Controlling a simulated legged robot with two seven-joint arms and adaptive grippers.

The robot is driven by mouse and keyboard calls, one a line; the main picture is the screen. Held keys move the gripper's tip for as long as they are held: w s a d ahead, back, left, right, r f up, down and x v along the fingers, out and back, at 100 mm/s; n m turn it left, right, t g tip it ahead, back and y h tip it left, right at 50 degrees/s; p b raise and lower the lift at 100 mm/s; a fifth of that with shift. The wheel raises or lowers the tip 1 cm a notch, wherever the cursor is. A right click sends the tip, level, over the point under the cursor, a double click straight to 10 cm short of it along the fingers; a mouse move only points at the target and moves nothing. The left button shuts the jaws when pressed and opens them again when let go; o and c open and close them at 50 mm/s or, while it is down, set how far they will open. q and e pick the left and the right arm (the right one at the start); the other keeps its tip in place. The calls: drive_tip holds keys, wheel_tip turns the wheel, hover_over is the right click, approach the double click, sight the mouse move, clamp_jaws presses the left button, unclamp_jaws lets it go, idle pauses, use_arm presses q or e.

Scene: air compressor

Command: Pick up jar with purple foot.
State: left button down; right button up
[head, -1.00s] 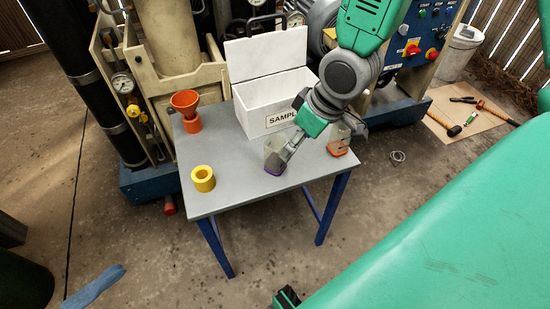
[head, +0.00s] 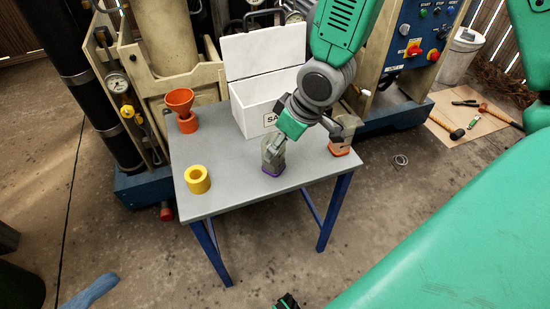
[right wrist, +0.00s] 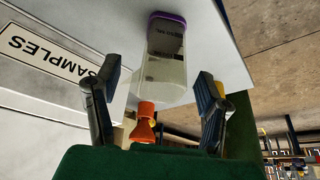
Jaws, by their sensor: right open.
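The jar with the purple foot (head: 272,170) stands upright on the grey table, near its front edge. Its clear body (right wrist: 162,68) and purple foot show upside down in the right wrist view. My right gripper (head: 272,151) is at the jar's upper part in the head view and hides some of it. In the right wrist view the fingers of my right gripper (right wrist: 158,95) are spread wide, with the jar ahead between them and a gap on each side. Contact is not visible.
A white lidded box (head: 252,108) marked SAMPLES stands behind the jar. A jar with an orange foot (head: 340,150) is to the right. An orange funnel on a holder (head: 187,122) and a yellow ring (head: 197,180) are on the left of the table (head: 232,167).

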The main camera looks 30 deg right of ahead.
drive_tip(key=x, duration=0.1)
drive_tip(key=b+x, duration=0.1)
drive_tip(key=x, duration=0.2)
drive_tip(key=shift+a+f+b, duration=0.1)
drive_tip(key=shift+a+b, duration=0.2)
drive_tip(key=shift+b, duration=0.1)
drive_tip(key=shift+w, duration=0.1)
drive_tip(key=shift+d, duration=0.2)
drive_tip(key=c, duration=1.4)
drive_tip(key=shift+o, duration=0.2)
wheel_tip(320, 180, up, 10)
drive_tip(key=p, duration=0.4)
